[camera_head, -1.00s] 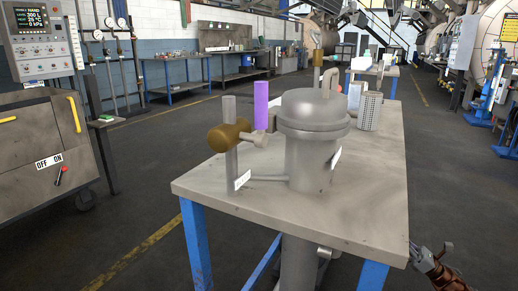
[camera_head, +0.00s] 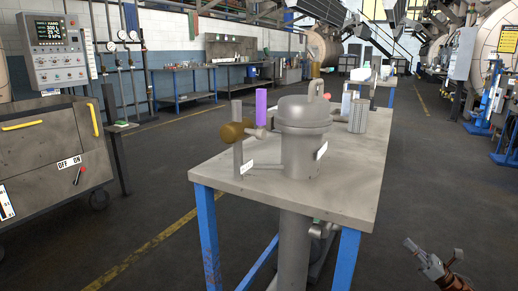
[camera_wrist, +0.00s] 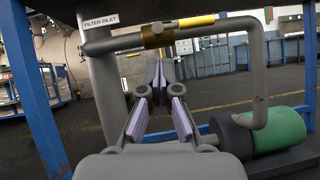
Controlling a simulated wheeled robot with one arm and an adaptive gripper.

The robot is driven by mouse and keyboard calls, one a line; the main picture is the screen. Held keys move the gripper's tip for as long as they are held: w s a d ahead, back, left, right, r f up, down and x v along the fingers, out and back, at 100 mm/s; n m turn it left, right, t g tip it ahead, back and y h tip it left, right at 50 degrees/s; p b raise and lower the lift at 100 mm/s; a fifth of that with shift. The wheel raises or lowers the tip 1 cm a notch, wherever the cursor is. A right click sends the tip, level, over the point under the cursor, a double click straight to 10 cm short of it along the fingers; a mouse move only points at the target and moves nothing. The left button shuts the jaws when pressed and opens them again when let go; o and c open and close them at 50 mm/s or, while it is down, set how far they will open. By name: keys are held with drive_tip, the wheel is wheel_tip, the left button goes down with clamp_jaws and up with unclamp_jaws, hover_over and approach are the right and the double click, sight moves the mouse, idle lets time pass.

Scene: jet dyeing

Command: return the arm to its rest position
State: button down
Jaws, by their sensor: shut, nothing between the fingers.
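My gripper (camera_head: 409,243) shows at the lower right of the head view, beside the right side of the steel table (camera_head: 345,202) and below its top. In the wrist view my gripper (camera_wrist: 159,84) points forward with its purple-padded fingers shut and nothing held. A grey pipe (camera_wrist: 205,32) with a brass-coloured band and a "FILTER INLET" label is in front of and above the fingers. Whether the fingers touch anything there cannot be told; open space seems to lie around them.
The table bears a lidded grey vessel (camera_head: 302,150), a purple cylinder (camera_head: 261,107) and a perforated cylinder (camera_head: 358,116). A green motor (camera_wrist: 280,130) sits low right of the fingers. A blue leg (camera_wrist: 37,115) stands left.

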drive_tip(key=w+d+r+m+t+h+p, duration=0.25)
drive_tip(key=w+r+m+h+p, duration=0.25)
drive_tip(key=w+r+m+h, duration=0.5)
drive_tip(key=w+d+r+m+t+h+p, duration=0.1)
drive_tip(key=w+r+m+t+h+p, duration=0.2)
drive_tip(key=w+r+m+h+p, duration=0.75)
drive_tip(key=s+a+r+m+g+h+p, duration=0.15)
drive_tip(key=r+m, duration=0.25)
drive_tip(key=r, duration=0.5)
drive_tip(key=s+a+r+m+g+h+p, duration=0.1)
drive_tip(key=a+r+m+g+p, duration=0.15)
drive_tip(key=r+m, duration=0.45)
drive_tip(key=s+a+r+m+g+y+p, duration=0.1)
drive_tip(key=s+a+r+m+g+p, duration=0.2)
drive_tip(key=s+a, duration=0.9)
drive_tip(key=s+a+r+m+g+y+p, duration=0.1)
drive_tip(key=s+a+r+m+g+p, duration=0.3)
drive_tip(key=s, duration=2.6)
drive_tip(key=s+a+r+m+g+y+p, duration=0.1)
drive_tip(key=s+a+r+m+g+p, duration=0.3)
drive_tip(key=s+a+g+p, duration=0.7)
drive_tip(key=s+a+m+p, duration=0.1)
drive_tip(key=s+a+m, duration=0.1)
drive_tip(key=s+a, duration=0.6)
drive_tip(key=shift+s+a+g+y, duration=0.3)
drive_tip(key=shift+s+g+y, duration=0.1)
drive_tip(key=shift+s, duration=0.6)
